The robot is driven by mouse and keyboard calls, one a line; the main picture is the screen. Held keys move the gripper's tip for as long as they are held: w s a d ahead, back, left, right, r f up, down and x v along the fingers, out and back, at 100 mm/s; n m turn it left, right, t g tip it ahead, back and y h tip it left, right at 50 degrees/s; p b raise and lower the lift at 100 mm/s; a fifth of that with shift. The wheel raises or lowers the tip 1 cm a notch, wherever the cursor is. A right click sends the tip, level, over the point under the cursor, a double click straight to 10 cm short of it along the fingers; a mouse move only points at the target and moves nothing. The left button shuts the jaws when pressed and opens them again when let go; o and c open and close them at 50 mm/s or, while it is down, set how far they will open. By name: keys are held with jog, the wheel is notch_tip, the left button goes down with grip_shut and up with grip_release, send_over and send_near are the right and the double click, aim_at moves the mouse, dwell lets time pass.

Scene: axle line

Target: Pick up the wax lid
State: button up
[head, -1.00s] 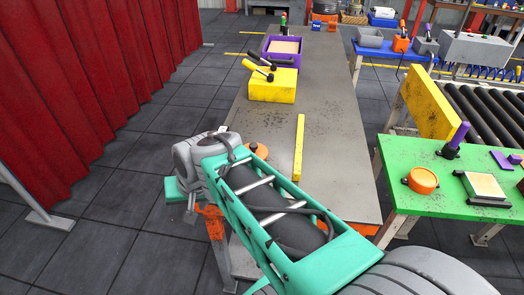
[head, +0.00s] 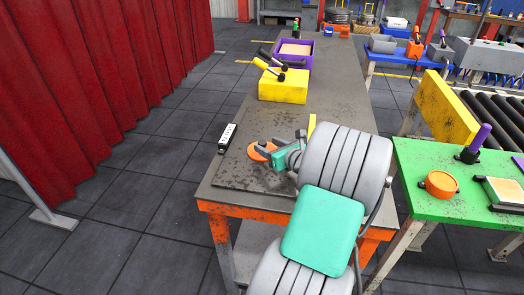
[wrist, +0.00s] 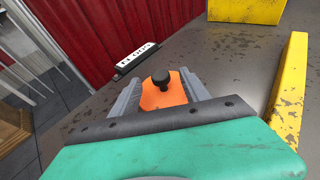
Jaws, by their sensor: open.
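The wax lid (head: 261,152) is an orange piece lying on the grey table top (head: 330,90), near its left front edge. In the wrist view the orange lid (wrist: 160,97) shows a black knob and sits between the two fingers. My gripper (head: 275,149) is low at the table beside the lid, partly covering it in the head view. In the wrist view my gripper (wrist: 161,82) is open, a finger on either side of the lid. I cannot tell whether the fingers touch it. Part of the lid is hidden behind the dark gripper edge.
A white strip (head: 227,138) with dark marks lies left of the lid. A yellow bar (wrist: 289,90) stands to the right. A yellow box (head: 283,85) and a purple bin (head: 308,57) are farther back. A green table (head: 410,155) with an orange round piece (head: 440,184) stands right.

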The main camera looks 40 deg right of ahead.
jog(key=shift+x, duration=0.95)
jog(key=shift+s, duration=0.1)
grip_shut()
